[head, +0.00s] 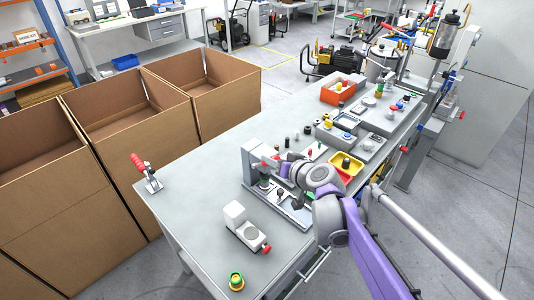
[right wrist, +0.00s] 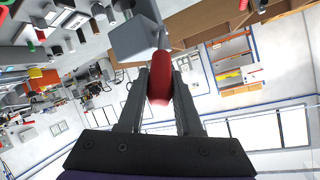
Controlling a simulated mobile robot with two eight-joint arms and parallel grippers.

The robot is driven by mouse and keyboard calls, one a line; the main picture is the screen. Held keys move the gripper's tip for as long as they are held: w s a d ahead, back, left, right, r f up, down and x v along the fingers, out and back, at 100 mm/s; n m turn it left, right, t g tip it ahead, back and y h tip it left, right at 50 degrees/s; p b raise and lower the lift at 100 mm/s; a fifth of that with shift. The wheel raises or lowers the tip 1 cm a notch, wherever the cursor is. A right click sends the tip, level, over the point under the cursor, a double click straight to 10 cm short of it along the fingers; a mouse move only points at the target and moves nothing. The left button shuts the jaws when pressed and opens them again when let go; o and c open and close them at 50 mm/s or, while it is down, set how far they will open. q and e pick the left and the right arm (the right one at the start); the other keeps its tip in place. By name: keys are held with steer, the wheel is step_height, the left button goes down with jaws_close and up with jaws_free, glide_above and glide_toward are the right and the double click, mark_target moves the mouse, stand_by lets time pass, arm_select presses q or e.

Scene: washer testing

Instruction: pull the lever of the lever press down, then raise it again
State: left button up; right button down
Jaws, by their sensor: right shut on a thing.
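The grey lever press (head: 249,163) stands on the near part of the grey workbench, its base plate partly behind my right arm. In the right wrist view the lever's red handle (right wrist: 159,82) lies between the two dark fingers of my right gripper (right wrist: 161,78), which is shut on it. A grey block of the press (right wrist: 133,38) and a thin rod show just beyond the handle. In the head view my right gripper (head: 284,171) is at the press, and my wrist hides much of the lever. My left gripper is not in view.
A white device with a red knob (head: 243,228) and a green-yellow button (head: 236,281) stand near the front. A red-handled clamp (head: 146,172) is at the left edge.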

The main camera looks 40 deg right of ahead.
steer(key=shift+s+d+f+m+t+b, duration=0.15)
steer(key=shift+s+f+t+b, duration=0.3)
steer(key=shift+f+t+b, duration=0.55)
steer(key=shift+s+a+f+m+t+b, duration=0.15)
steer(key=shift+s+f+t+b, duration=0.4)
steer(key=shift+t+b, duration=0.55)
steer(key=shift+s+d+f+m+t+b, duration=0.1)
steer(key=shift+s+f+m+t+b, duration=0.2)
steer(key=shift+f+t+b, duration=0.75)
steer(key=shift+r+g, duration=0.1)
steer(key=shift+g, duration=0.15)
steer(key=c, duration=0.6)
jaws_free()
steer(key=s+a, duration=0.1)
steer(key=s, duration=0.9)
steer(key=shift+s+a+f, duration=0.15)
steer(key=shift+s+f, duration=0.2)
steer(key=shift+f, duration=0.1)
